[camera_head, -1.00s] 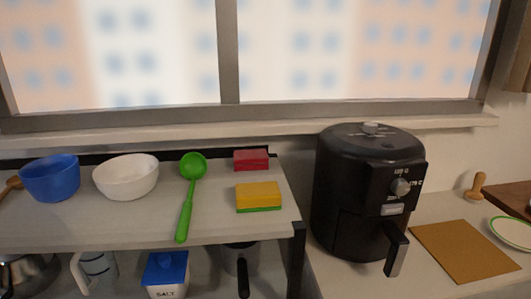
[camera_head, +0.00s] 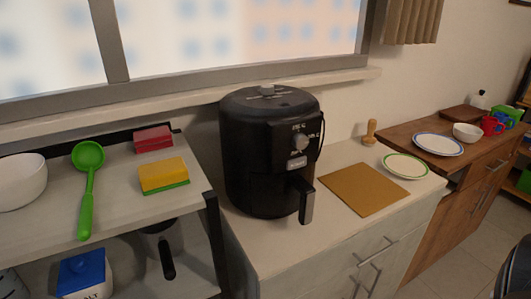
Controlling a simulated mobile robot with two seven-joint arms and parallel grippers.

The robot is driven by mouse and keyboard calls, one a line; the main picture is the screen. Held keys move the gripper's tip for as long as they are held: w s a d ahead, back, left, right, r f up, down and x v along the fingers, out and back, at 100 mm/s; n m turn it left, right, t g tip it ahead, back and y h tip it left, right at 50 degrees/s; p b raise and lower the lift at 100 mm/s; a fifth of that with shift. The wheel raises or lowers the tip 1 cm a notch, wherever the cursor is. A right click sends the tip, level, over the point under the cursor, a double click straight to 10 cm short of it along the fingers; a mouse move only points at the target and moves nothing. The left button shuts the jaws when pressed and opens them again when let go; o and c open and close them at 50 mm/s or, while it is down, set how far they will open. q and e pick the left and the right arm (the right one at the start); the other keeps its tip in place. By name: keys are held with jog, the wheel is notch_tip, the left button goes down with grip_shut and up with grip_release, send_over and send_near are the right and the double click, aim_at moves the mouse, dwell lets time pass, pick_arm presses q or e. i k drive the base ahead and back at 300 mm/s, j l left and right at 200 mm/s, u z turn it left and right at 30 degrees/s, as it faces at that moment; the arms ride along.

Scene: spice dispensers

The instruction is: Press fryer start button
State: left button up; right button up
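The black air fryer (camera_head: 262,160) stands upright on the light counter, near the middle of the head view. Its front faces right and toward me. A round silver knob (camera_head: 300,139) sits on its upper front, with small printed markings around it. A small light label or button (camera_head: 296,163) shows just below the knob; I cannot tell which it is. The drawer handle (camera_head: 306,201) sticks out below. Neither of my grippers is in view.
Left of the fryer is a shelf (camera_head: 130,200) with a green ladle (camera_head: 88,185), a yellow sponge (camera_head: 163,173) and a red block (camera_head: 153,139). A brown board (camera_head: 362,189) lies right of the fryer. Plates and cups stand farther right. The counter before the fryer is clear.

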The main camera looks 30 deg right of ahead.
aim_at(299, 162)
jog(key=l+z, duration=0.1)
jog(key=z, duration=1.1)
jog(key=k+l, duration=0.05)
